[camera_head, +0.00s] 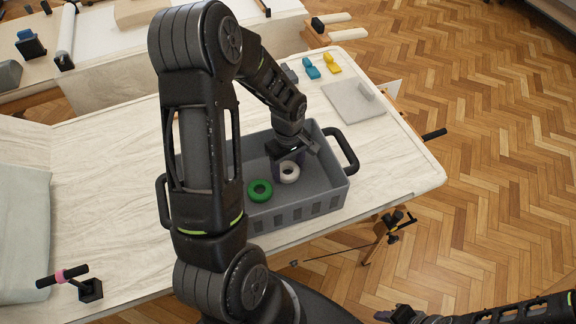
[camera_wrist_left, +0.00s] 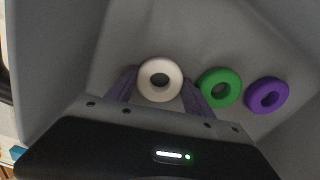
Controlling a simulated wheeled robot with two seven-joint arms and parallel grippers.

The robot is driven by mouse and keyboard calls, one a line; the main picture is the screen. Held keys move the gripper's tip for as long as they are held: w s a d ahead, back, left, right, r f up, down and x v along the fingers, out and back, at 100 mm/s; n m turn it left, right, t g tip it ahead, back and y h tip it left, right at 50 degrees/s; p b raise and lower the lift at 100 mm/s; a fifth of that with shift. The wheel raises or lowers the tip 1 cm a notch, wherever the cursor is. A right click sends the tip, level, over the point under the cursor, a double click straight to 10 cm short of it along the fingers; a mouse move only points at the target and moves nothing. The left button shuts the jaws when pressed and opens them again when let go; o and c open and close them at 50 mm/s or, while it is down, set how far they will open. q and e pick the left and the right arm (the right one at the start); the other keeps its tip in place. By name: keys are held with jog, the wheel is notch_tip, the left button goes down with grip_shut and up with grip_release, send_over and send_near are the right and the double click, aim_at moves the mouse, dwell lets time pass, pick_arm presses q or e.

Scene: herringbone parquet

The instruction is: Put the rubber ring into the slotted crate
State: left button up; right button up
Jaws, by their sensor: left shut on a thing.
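The slotted crate (camera_head: 325,200) is a grey bin with black side handles, standing on the table. My left gripper (camera_head: 288,162) reaches down inside it and is shut on a white rubber ring (camera_head: 289,174). In the left wrist view the white ring (camera_wrist_left: 160,80) sits between the two purple fingers of the gripper (camera_wrist_left: 160,92). I cannot tell whether the ring touches the crate floor. A green ring (camera_head: 260,190) lies beside it in the crate, and a purple ring (camera_wrist_left: 267,95) lies past the green one. My arm hides part of the crate in the head view. My right gripper (camera_head: 392,315) is low at the bottom edge.
A stand with a black crossbar carrying a pink ring (camera_head: 62,275) is at the front left. A grey-green cloth (camera_head: 22,235) lies at the left edge. A pale square board (camera_head: 358,102) and small yellow (camera_head: 332,62) and blue (camera_head: 311,69) objects are behind the crate.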

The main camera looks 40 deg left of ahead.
pick_arm(q)
jog(key=shift+f, duration=0.2)
jog(key=o, duration=1.4)
jog(key=shift+c, duration=0.2)
jog(key=shift+r, duration=0.1)
jog(key=shift+r, duration=0.45)
notch_tip(320, 180, up, 11)
jog(key=b, duration=0.1)
jog(key=shift+r+b, duration=0.15)
jog(key=shift+b, duration=0.25)
